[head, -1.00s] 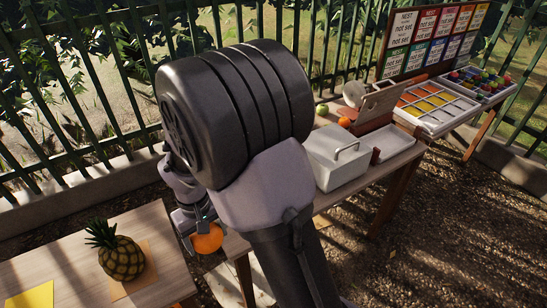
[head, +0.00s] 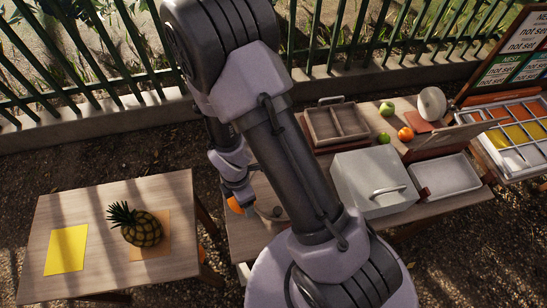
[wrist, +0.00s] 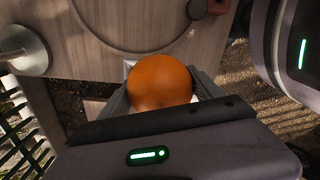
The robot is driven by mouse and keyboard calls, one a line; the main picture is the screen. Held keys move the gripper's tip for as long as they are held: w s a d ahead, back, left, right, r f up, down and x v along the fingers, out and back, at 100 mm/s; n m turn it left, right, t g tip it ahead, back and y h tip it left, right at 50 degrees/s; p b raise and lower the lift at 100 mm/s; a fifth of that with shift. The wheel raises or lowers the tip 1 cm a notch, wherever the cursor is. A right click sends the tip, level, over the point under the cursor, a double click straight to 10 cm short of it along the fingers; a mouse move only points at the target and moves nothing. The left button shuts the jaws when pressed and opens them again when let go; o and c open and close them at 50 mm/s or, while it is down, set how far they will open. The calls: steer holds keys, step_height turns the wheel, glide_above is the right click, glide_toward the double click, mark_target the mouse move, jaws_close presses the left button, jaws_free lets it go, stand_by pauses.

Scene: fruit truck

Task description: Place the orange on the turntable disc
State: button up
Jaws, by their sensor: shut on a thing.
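My gripper (wrist: 160,92) is shut on an orange (wrist: 160,80), with a finger on each side of it in the wrist view. In the head view the orange (head: 235,205) is partly hidden by my gripper (head: 238,196), at the left end of the long wooden table (head: 245,240). In the wrist view, a large circular outline on a wooden surface, apparently the turntable disc (wrist: 135,22), lies beyond the orange. The orange appears apart from it. My arm hides much of that table end in the head view.
A silver round fitting (wrist: 22,50) and a dark knob (wrist: 197,9) stand near the outline. A grey box (head: 372,180), divided wooden tray (head: 325,142), green apples (head: 387,108) and another orange (head: 405,134) are rightward. A pineapple (head: 142,230) sits on the left table (head: 100,270).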

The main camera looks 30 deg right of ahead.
steer(key=shift+n, duration=0.3)
steer(key=w+d, duration=0.1)
steer(key=d, duration=0.4)
steer(key=w+d+f, duration=0.1)
steer(key=d, duration=0.9)
steer(key=shift+w+d+f, duration=0.35)
steer(key=shift+w+d, duration=0.05)
step_height(320, 180, down, 4)
steer(key=shift+w+r+b, duration=0.1)
steer(key=shift+r+b, duration=0.15)
steer(key=shift+b, duration=0.25)
steer(key=o, duration=1.7)
steer(key=shift+f, duration=0.1)
